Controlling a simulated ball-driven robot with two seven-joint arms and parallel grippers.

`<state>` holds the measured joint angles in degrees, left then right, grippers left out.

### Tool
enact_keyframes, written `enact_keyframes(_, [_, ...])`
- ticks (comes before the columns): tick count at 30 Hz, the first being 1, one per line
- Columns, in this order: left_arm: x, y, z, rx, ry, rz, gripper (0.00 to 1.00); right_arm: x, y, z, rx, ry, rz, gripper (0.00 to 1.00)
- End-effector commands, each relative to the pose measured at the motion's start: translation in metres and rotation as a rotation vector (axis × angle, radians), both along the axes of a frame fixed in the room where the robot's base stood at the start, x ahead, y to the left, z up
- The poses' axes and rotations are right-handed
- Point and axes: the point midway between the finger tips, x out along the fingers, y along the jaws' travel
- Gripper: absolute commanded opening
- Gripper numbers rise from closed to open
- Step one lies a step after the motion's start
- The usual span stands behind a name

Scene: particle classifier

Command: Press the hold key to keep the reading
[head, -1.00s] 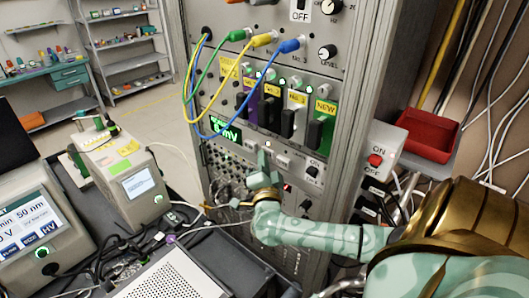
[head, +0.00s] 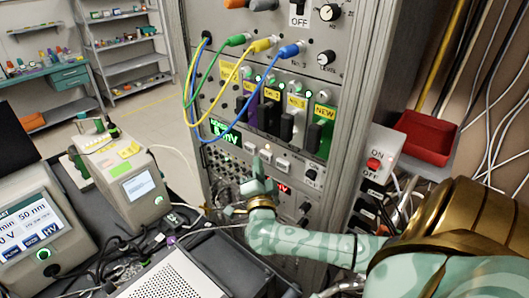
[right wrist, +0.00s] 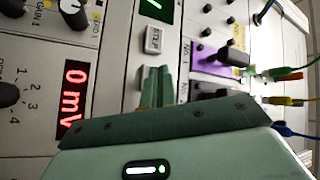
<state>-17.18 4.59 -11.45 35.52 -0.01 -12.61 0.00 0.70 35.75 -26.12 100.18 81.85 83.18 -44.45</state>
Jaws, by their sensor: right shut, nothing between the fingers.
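The instrument rack's panel has a row of small pale square keys (head: 266,157) below the black-handled modules. I cannot read their labels in the head view, so I cannot tell which is the hold key. In the right wrist view a pale key (right wrist: 153,40), with lettering that looks like "STEP", stands just beyond my fingers. My right gripper (head: 260,172) is shut and empty, in front of the panel just below the keys. It also shows in the right wrist view (right wrist: 158,88), where its fingers hide part of the panel; contact cannot be told. My left gripper is not in view.
Yellow, green and blue cables (head: 213,122) loop in front of the upper panel. A grey switch box (head: 376,158) and red bin (head: 427,138) are at right.

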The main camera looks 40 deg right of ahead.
Motion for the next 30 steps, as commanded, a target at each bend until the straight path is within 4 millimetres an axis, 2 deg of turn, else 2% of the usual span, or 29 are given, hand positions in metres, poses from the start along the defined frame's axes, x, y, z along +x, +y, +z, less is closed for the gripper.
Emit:
enact_keyframes(11, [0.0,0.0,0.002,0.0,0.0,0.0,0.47,0.0,0.004,0.0,0.0,0.001,0.001,0.0])
enact_keyframes(24, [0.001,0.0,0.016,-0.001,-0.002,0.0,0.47,-0.004,0.044,0.001,0.002,0.0,0.001,0.0])
enact_keyframes(30, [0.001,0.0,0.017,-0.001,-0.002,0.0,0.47,-0.004,0.052,0.0,-0.001,0.0,0.0,0.0])
